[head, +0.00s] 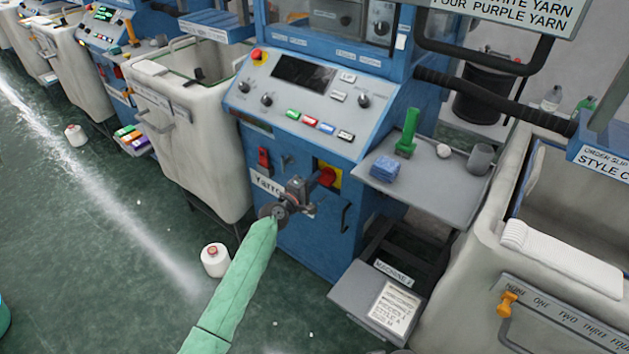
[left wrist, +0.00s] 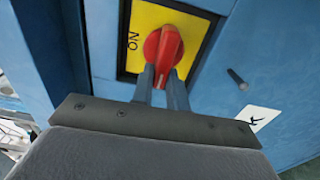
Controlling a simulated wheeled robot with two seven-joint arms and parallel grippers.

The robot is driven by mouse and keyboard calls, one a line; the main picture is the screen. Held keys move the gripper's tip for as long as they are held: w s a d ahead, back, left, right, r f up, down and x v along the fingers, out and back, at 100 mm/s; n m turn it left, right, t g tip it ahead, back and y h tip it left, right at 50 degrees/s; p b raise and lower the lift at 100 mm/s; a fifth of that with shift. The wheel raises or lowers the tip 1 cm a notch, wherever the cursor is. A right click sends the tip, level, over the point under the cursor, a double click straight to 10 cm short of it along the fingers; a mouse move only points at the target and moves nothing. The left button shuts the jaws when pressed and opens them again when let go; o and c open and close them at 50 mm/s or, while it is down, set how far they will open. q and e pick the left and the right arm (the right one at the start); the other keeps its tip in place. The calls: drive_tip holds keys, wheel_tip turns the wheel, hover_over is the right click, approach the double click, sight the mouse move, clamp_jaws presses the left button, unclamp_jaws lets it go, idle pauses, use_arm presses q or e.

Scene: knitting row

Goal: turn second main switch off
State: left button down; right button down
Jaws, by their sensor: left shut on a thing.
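The main switch is a red rotary knob (head: 327,176) on a yellow plate (head: 335,171), low on the front of the blue machine (head: 310,232) in the middle of the head view. The left wrist view shows the red knob (left wrist: 163,46) close up, its grip running roughly up and down the picture. The word ON stands on the yellow plate (left wrist: 196,30), left of the knob. My left gripper (head: 312,185) is shut on the knob, and its two fingers (left wrist: 164,88) hold the knob's lower part. My right gripper is not in view.
Left of the switch is a red rocker (head: 263,159); above it is a sloped panel (head: 263,77) with coloured buttons. A shelf (head: 447,175) with a green tool (head: 408,131) juts out on the right. Cream bins (head: 193,140) flank the machine. A yarn cone (head: 215,260) stands on the floor.

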use_arm(q)
drive_tip(key=shift+a, duration=0.1)
drive_tip(key=c, duration=1.4)
unclamp_jaws()
